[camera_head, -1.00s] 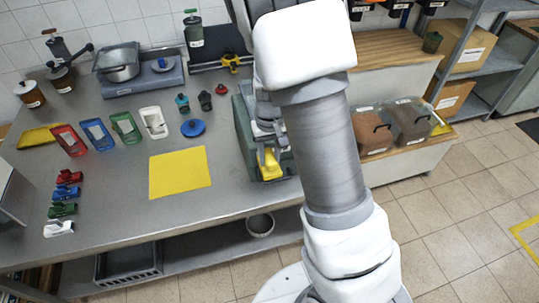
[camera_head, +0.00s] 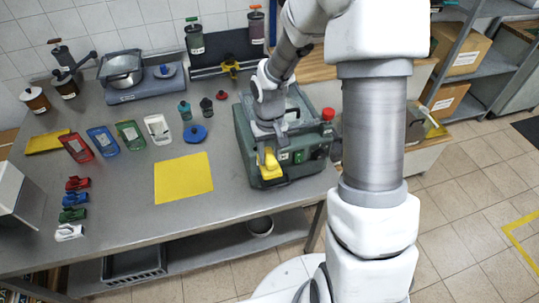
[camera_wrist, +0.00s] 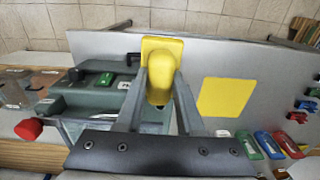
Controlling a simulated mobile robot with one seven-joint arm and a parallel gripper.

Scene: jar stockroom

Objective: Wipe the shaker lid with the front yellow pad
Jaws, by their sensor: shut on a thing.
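My gripper (camera_head: 268,149) points down at the front left corner of a green machine (camera_head: 243,135). In the wrist view its two fingers (camera_wrist: 161,82) are shut on the rounded handle of the yellow pad (camera_wrist: 160,45). The pad also shows in the head view (camera_head: 270,167). I cannot tell whether the pad touches the machine. The machine has a grey framed top (camera_head: 297,104), partly hidden by my arm. No part is clearly marked as the shaker lid. A round blue lid with a knob (camera_head: 196,134) lies on the table.
A flat yellow square (camera_head: 184,178) lies left of the machine. A red knob (camera_head: 328,114) sticks up at the machine's right. Another yellow item (camera_head: 230,66) sits on the dark rail behind.

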